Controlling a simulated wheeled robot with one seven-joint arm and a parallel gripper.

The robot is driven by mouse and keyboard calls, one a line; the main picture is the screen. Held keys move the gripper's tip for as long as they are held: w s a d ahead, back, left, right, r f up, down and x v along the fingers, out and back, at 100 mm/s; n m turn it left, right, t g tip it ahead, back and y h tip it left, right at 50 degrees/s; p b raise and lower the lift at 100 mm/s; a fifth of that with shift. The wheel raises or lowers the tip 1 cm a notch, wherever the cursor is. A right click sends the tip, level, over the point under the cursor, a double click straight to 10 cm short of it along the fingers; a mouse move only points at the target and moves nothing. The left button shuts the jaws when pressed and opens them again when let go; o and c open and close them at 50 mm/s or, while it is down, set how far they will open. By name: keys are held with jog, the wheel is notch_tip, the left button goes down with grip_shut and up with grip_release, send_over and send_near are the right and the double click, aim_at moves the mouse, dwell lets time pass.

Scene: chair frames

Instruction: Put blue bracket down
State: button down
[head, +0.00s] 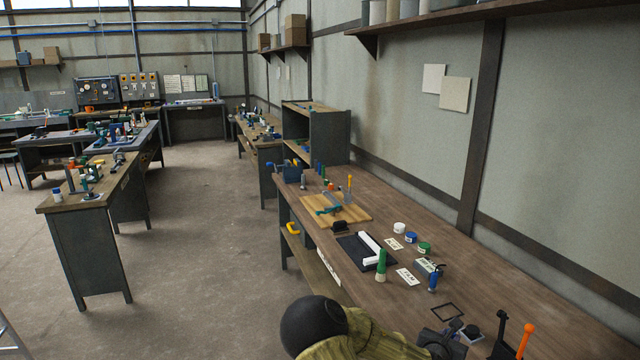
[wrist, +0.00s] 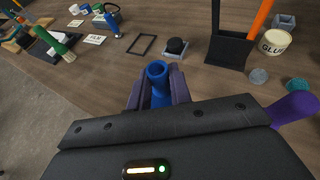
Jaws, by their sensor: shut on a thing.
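The blue bracket (wrist: 158,78) is between the fingers of my gripper (wrist: 158,92) in the wrist view. Its round, hollow blue end points up and away from the gripper; its lower part is hidden by the fingers and gripper body. My gripper is shut on it, above the wooden workbench (head: 500,285). In the head view my gripper (head: 440,343) is a dark shape at the bottom edge, and I cannot make out the bracket there. A black square outline (wrist: 141,44) lies on the bench beyond the gripper; it also shows in the head view (head: 446,311).
A dark knob on a base (wrist: 177,46) stands just past the fingers. A black holder with an orange handle (wrist: 229,48) and a glue tub (wrist: 276,42) stand to the right. A purple object (wrist: 296,108) is close right.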

jog(key=shift+s+a+f, duration=0.25)
jog(key=shift+a+f, duration=0.05)
jog(key=shift+a, duration=0.1)
jog(key=s+a+f+n+t+y, duration=0.1)
jog(key=s+a+f+n+y, duration=0.2)
jog(key=a+f, duration=0.3)
jog(key=s+a+f+n+t+y, duration=0.2)
jog(key=s+a+f+n+y, duration=0.2)
jog(key=a, duration=0.7)
jog(key=shift+s+a+f+n+y, duration=0.25)
jog(key=shift+f+n+y, duration=0.15)
jog(key=shift+f+y, duration=0.45)
jog(key=shift+d+f, duration=0.15)
jog(key=s+f, duration=0.4)
jog(key=f, duration=0.1)
jog(key=shift+s+f, duration=0.15)
jog(key=shift+s, duration=0.1)
